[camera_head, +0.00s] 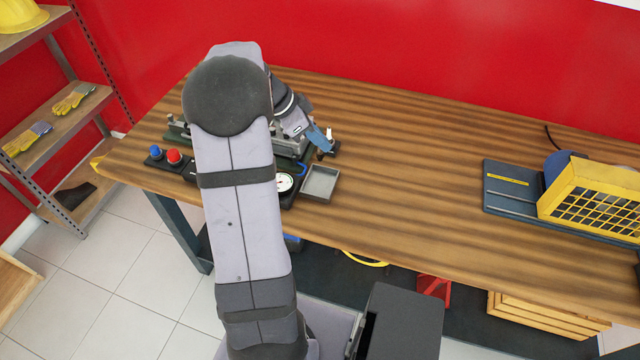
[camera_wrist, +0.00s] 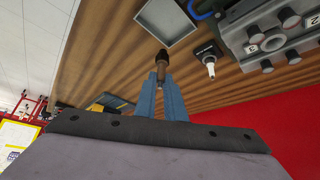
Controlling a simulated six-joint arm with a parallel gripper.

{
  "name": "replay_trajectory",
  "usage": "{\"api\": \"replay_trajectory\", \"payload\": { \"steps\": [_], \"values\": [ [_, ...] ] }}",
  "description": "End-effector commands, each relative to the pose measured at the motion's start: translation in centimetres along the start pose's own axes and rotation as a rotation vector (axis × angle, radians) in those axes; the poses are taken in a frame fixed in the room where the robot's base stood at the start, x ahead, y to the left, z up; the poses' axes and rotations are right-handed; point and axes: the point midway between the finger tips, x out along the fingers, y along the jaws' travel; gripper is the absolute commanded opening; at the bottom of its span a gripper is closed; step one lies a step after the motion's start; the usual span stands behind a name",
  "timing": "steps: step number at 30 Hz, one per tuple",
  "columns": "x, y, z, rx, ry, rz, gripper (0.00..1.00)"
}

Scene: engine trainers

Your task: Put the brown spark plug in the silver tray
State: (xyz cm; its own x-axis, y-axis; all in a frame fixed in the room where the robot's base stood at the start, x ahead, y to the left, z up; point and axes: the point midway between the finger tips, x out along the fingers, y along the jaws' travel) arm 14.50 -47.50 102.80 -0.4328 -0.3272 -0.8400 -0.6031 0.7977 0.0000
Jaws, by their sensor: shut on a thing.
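My gripper (camera_wrist: 161,82), with blue fingers, is shut on the brown spark plug (camera_wrist: 160,68). The plug has a dark end that points away from the fingers, toward the tray side in the wrist view. The silver tray (camera_wrist: 166,22) is a shallow square and looks empty; it lies on the bench apart from the plug. In the head view my gripper (camera_head: 324,146) is above the bench, a little behind the silver tray (camera_head: 320,182). The held plug cannot be made out clearly there.
A white spark plug (camera_wrist: 210,66) stands in a small black holder beside my gripper. A grey engine block (camera_wrist: 268,30) with numbered positions is close by. A gauge (camera_head: 285,182) and red button (camera_head: 174,156) are left of the tray.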

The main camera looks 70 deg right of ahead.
Motion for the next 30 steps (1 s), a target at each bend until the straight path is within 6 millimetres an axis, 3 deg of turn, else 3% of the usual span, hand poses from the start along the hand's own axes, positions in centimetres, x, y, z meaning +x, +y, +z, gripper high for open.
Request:
{"api": "replay_trajectory", "payload": {
  "steps": [8, 21, 30],
  "values": [
    [0.2, 0.0, 0.1, 0.04, -0.001, 0.028, 0.0],
    [4.6, 0.0, 3.0, 0.038, -0.002, 0.026, 0.0],
    [5.5, 0.0, 3.6, 0.037, -0.001, 0.027, 0.0]
  ]
}}
